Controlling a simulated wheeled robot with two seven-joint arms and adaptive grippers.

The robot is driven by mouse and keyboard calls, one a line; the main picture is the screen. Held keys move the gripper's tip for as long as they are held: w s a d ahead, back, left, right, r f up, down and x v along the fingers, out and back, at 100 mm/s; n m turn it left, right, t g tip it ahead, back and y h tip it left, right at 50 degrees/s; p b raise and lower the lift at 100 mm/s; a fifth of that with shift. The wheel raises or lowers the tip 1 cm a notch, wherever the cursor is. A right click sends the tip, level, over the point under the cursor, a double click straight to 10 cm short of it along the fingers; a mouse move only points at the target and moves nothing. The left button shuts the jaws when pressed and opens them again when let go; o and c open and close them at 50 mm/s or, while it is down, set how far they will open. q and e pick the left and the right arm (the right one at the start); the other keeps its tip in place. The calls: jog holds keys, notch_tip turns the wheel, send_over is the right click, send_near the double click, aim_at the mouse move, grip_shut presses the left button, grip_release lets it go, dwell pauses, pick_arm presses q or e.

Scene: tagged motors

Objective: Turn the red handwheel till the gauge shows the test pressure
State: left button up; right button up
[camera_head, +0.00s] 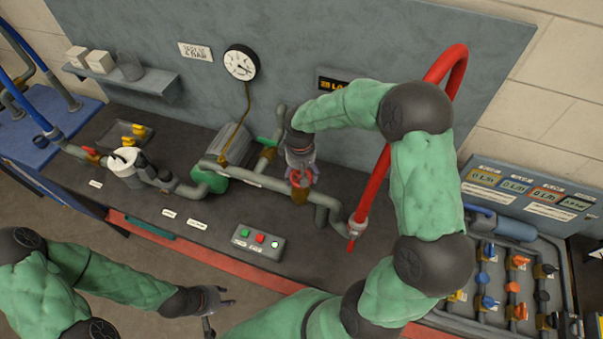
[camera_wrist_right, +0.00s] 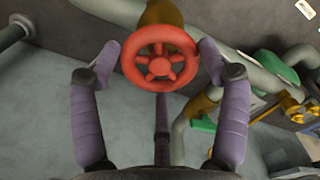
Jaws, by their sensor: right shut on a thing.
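The red handwheel (camera_head: 301,177) sits on a brass valve on the grey pipework; it also shows in the right wrist view (camera_wrist_right: 160,57). My right gripper (camera_head: 302,165) reaches down over it, and its purple fingers (camera_wrist_right: 160,62) are shut on opposite sides of the rim. The round white gauge (camera_head: 241,62) is on the back panel, with a thin brass tube running down from it; its needle reading is too small to tell. A white sign (camera_head: 195,51) beside it carries small lettering ending in BAR. My left gripper (camera_head: 217,307) is open and empty, in front of the bench.
A button box (camera_head: 258,242) with red and green buttons stands at the bench front. A red hose (camera_head: 378,180) arches behind my right arm. A white-topped pump (camera_head: 125,165) stands left, and a valve manifold (camera_head: 505,285) right. A shelf (camera_head: 125,78) holds small items.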

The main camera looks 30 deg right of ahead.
aim_at(298, 175)
jog(key=shift+w+r+n, duration=0.25)
jog(key=shift+w+n, duration=0.1)
jog(key=shift+n, duration=0.65)
jog(key=o, duration=1)
jog(key=shift+o, duration=0.5)
jog(key=shift+a+f, duration=0.2)
jog(key=shift+a, duration=0.05)
jog(key=shift+s+d, duration=0.1)
notch_tip(298, 175, up, 12)
